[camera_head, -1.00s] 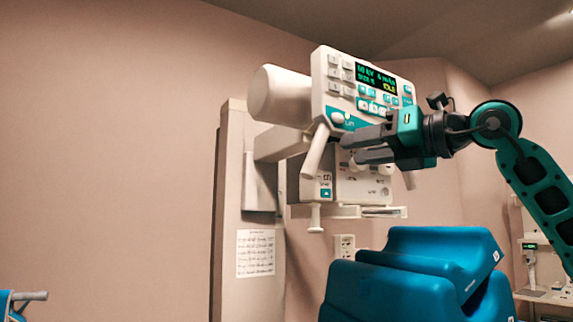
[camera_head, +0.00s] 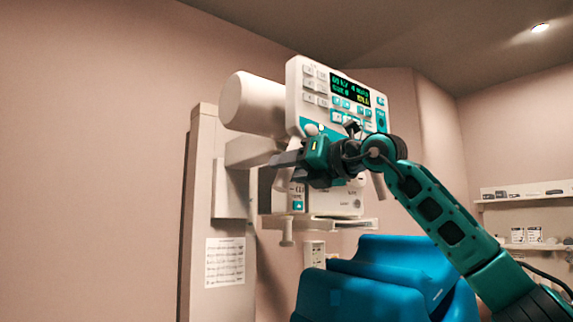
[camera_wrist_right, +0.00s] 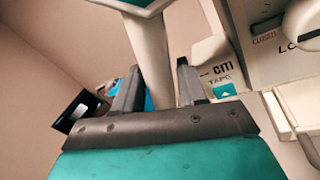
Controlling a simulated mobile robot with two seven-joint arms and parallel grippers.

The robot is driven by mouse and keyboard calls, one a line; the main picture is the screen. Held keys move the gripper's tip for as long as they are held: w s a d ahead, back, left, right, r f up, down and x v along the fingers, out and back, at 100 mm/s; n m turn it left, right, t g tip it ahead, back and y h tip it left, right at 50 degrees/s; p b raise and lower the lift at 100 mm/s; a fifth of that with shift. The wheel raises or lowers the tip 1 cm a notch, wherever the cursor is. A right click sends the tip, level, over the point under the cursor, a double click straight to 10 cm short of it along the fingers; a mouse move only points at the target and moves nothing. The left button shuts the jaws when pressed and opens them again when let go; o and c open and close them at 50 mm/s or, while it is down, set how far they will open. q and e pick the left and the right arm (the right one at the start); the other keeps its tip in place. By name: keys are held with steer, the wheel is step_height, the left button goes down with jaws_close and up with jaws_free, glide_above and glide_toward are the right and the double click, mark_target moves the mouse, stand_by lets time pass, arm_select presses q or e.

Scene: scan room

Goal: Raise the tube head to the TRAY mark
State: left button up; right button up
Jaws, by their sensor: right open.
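The tube head (camera_head: 250,100) is a pale cylinder with a keypad and lit display panel (camera_head: 350,92) on its front, carried beside a tall column (camera_head: 203,150). A pale handle (camera_wrist_right: 148,50) hangs from the panel's underside in the right wrist view. My right gripper (camera_head: 283,160) is open at this handle. In the wrist view its two fingers (camera_wrist_right: 155,88) stand on either side of the bar, not closed on it. A second handle (camera_head: 379,186) hangs at the panel's right. I cannot make out a TRAY mark. My left gripper is out of view.
A white unit with labels (camera_head: 345,203) and a small shelf sit under the tube head. A blue padded chair (camera_head: 400,265) stands below my right arm. A printed sheet (camera_head: 225,262) is on the column. Wall shelves (camera_head: 530,190) are at the right.

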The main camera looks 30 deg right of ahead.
steer(key=shift+w+a, duration=0.1)
steer(key=shift+w, duration=0.25)
steer(key=shift+c, duration=0.3)
jaws_close()
